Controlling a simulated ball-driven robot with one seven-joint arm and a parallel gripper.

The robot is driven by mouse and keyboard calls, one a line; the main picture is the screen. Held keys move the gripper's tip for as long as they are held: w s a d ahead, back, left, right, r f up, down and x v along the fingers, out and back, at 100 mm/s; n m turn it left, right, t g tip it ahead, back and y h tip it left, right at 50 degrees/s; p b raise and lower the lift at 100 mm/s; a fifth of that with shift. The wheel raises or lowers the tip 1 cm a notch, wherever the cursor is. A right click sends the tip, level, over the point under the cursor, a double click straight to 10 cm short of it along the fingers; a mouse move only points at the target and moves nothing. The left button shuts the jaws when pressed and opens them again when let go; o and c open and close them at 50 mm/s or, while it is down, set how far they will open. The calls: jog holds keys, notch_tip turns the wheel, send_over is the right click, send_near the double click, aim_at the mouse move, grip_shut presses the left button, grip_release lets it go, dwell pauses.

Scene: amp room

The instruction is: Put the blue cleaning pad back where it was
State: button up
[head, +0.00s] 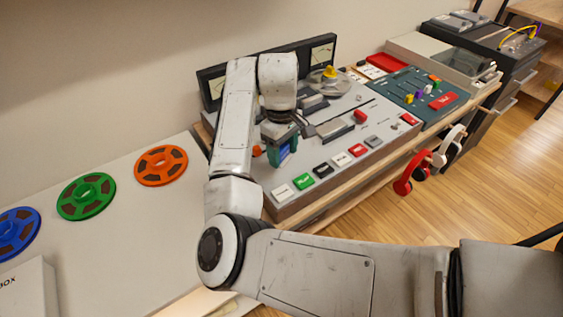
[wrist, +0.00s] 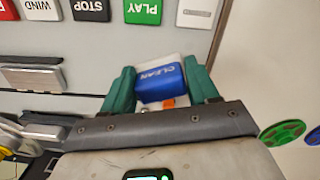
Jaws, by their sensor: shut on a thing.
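The blue cleaning pad (wrist: 160,80), marked CLEAN, sits between the two green fingers of my gripper (wrist: 161,88) in the wrist view. My gripper is shut on it. In the head view the pad (head: 285,153) shows as a small blue patch under my gripper (head: 281,143), over the left part of the grey tape machine (head: 340,117). A pale square patch shows just behind the pad in the wrist view. I cannot tell whether the pad touches the surface below.
A row of buttons, including a green PLAY button (head: 304,181) and a black STOP button (head: 323,169), runs along the machine's front. Orange (head: 161,166), green (head: 86,197) and blue (head: 14,234) reels lie on the pale table to the left. Red headphones (head: 411,176) hang at the right.

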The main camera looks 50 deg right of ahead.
aim_at(281, 160)
jog(key=shift+w+d+f, duration=0.25)
jog(key=shift+w+f, duration=0.15)
jog(key=shift+f, duration=0.1)
jog(key=shift+w+d+f, duration=0.1)
jog(key=shift+f, duration=0.85)
jog(key=shift+w+d+f, duration=0.1)
jog(key=shift+f, duration=0.8)
jog(key=o, duration=1.3)
jog(key=shift+f, duration=0.1)
jog(key=r, duration=0.8)
jog(key=r+p, duration=0.1)
jog(key=r, duration=0.3)
jog(key=shift+w+r, duration=0.15)
jog(key=shift+w, duration=0.1)
